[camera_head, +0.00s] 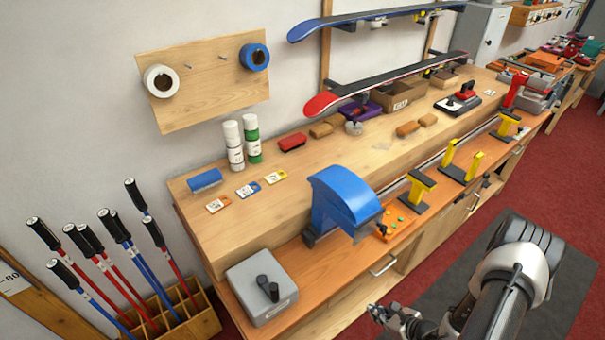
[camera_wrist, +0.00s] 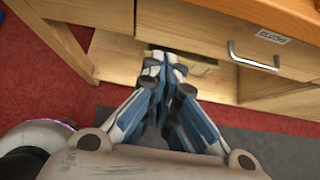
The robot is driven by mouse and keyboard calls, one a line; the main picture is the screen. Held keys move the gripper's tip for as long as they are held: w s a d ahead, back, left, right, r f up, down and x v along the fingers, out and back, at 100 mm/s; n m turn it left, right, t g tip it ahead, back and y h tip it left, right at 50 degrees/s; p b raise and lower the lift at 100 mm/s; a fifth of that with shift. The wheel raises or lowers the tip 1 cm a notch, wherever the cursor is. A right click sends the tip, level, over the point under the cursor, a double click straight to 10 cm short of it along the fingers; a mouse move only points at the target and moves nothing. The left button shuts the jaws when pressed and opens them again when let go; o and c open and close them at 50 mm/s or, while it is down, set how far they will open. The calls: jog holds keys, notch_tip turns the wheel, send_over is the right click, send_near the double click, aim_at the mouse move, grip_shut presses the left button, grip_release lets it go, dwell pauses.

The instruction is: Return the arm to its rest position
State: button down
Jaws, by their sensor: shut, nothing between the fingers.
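My arm reaches in from the lower right in the head view, in front of the wooden bench (camera_head: 350,318). My gripper (camera_head: 378,312) is at the bottom of that view, low beside the bench front and apart from the things on top. In the wrist view my gripper (camera_wrist: 165,62) points at the bench's open lower part, with its fingers together and nothing between them. A drawer with a metal handle (camera_wrist: 253,62) is to the right of the fingers. I cannot tell how far the fingertips are from the bench.
On the bench are a blue machine (camera_head: 340,200), a grey box (camera_head: 262,285) and yellow supports (camera_head: 416,190). Ski poles stand in a wooden rack (camera_head: 200,322) at lower left. Skis hang on the wall. Red carpet (camera_head: 555,185) and a dark mat (camera_head: 575,285) lie clear at right.

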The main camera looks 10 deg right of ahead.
jog(key=w+a+r+n+y, duration=0.1)
jog(key=w+a+r+n, duration=0.2)
jog(key=r, duration=0.4)
jog(key=w+a+r+n+y, duration=0.1)
jog(key=w+r+n+y, duration=0.1)
jog(key=w+r+n, duration=0.35)
jog(key=s+a+r+n+g+y+b, duration=0.1)
jog(key=a+r+n+g, duration=0.1)
jog(key=a+r+n, duration=0.45)
jog(key=s+a+r+n+g+b, duration=0.15)
jog(key=a+r, duration=0.25)
jog(key=r, duration=0.6)
jog(key=s+a+r+n+g+h, duration=0.2)
jog(key=s+a+r+n+g, duration=0.1)
jog(key=s+a+r+n, duration=0.5)
jog(key=s+d+r+n+t+h+b, duration=0.2)
jog(key=s+d+r+n+h, duration=0.2)
jog(key=s+r+n, duration=0.3)
jog(key=shift+s+r+h, duration=0.45)
jog(key=shift+s+h, duration=0.45)
jog(key=shift+s, duration=0.8)
